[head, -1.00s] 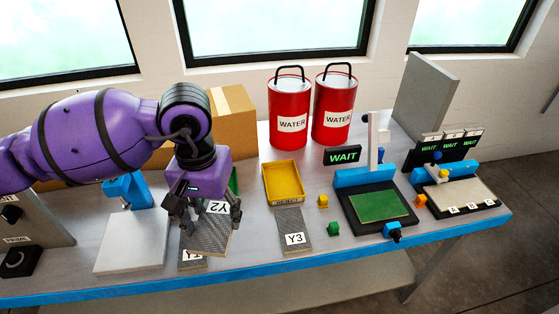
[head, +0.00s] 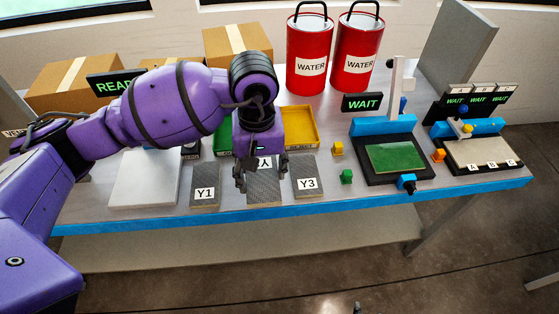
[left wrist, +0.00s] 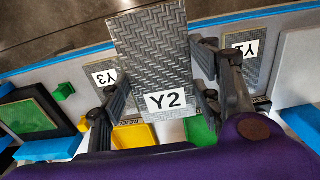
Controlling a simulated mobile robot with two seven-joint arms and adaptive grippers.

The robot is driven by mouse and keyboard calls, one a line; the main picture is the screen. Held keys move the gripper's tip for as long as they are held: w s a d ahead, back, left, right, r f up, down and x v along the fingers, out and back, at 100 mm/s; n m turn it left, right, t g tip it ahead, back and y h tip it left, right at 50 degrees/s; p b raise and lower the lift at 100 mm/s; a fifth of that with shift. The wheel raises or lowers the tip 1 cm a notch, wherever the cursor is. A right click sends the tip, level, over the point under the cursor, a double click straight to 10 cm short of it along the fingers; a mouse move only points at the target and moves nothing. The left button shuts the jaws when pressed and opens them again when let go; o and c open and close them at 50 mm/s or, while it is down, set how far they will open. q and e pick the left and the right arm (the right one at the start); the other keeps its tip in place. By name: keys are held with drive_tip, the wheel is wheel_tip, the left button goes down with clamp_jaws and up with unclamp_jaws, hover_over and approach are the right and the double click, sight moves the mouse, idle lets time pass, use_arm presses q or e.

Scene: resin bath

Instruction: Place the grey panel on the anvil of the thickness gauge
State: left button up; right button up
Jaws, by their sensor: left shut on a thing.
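My left gripper (head: 262,175) is shut on the grey woven-textured panel labelled Y2 (head: 264,189), between the similar panels Y1 (head: 205,187) and Y3 (head: 308,178). In the left wrist view, the Y2 panel (left wrist: 155,55) lies between the two fingers and looks larger than its neighbours, so it seems raised. The gripper hides part of it in the head view. No device is labelled as the thickness gauge. A blue-and-black device with a white upright post (head: 397,85) and green plate (head: 394,156) stands right of the panels. My right gripper is not in view.
A READY sign (head: 114,84) stands behind a white slab (head: 144,180) at left. A yellow tray (head: 300,126), yellow block (head: 338,149) and green block (head: 347,177) are near Y3. Red water cans (head: 309,60) stand behind. A device with A, B, C labels (head: 490,164) is at far right.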

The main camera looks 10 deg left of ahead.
sight(262, 167)
use_arm(q)
drive_tip(key=w+f, duration=0.2)
drive_tip(key=w+a+f, duration=0.1)
drive_tip(key=w+f, duration=0.2)
drive_tip(key=shift+w+a+f, duration=0.1)
drive_tip(key=shift+a+f, duration=0.05)
drive_tip(key=shift+f, duration=0.1)
drive_tip(key=shift+w+a+f, duration=0.15)
drive_tip(key=shift+w+f, duration=0.35)
drive_tip(key=shift+f, duration=0.25)
wheel_tip(262, 167, down, 2)
drive_tip(key=shift+f, duration=0.4)
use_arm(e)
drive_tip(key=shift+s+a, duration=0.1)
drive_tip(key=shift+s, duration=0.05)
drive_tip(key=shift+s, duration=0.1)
use_arm(q)
drive_tip(key=shift+f, duration=0.25)
drive_tip(key=o, duration=1.2)
drive_tip(key=shift+r, duration=0.1)
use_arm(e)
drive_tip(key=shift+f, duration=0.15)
